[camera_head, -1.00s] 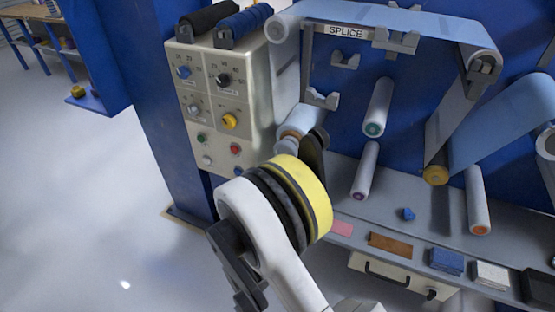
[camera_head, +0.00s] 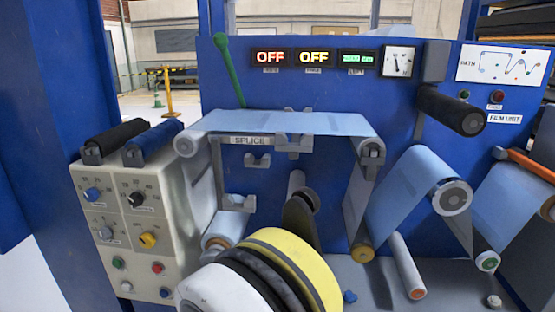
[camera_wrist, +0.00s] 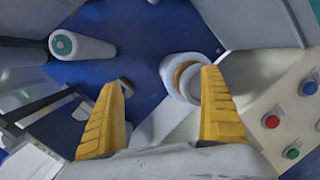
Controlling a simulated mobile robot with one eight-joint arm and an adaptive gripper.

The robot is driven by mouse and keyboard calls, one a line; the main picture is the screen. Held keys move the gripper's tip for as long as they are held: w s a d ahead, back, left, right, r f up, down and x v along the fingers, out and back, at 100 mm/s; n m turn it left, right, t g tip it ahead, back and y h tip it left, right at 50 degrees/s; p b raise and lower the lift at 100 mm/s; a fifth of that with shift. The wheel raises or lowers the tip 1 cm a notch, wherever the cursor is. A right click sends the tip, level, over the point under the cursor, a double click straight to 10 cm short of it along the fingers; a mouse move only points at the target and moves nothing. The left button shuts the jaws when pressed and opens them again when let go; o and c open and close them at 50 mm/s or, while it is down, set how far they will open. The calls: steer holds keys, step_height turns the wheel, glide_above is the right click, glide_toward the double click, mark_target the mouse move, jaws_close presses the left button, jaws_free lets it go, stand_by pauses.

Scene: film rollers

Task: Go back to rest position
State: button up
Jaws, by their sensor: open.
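My gripper (camera_wrist: 165,110) is open in the wrist view, its two yellow fingers apart with nothing between them. A white roller with a tan core (camera_wrist: 185,75) shows just beyond the right finger; I cannot tell the gap between them. In the head view my arm with its yellow band fills the lower middle and covers part of the machine's lower front. The gripper fingers are hidden there. The blue film machine (camera_head: 420,90) stands in front of me, with film running over its rollers.
A cream control box (camera_head: 130,225) with knobs and buttons stands at the left; its red button (camera_wrist: 271,121) shows at right in the wrist view. A white roller (camera_head: 407,265) and a black roller (camera_head: 452,108) stick out from the panel. A green lever (camera_head: 229,72) rises behind the splice bar.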

steer(key=s+d+r+m+g, duration=0.1)
steer(key=d+r+m+g, duration=0.2)
steer(key=d, duration=0.8)
steer(key=s+d+r+m+g, duration=0.1)
steer(key=s+d+r+g, duration=0.15)
steer(key=d+r, duration=0.65)
steer(key=s+d+f+m+g+y, duration=0.1)
steer(key=s+d+m, duration=0.1)
steer(key=s+d, duration=0.5)
steer(key=s+d+f+m+g+y, duration=0.1)
steer(key=s+d+m+g+y, duration=0.1)
steer(key=s+d, duration=0.5)
steer(key=s+m, duration=0.1)
steer(key=s, duration=0.5)
steer(key=shift+d+f, duration=0.15)
steer(key=shift+d, duration=0.2)
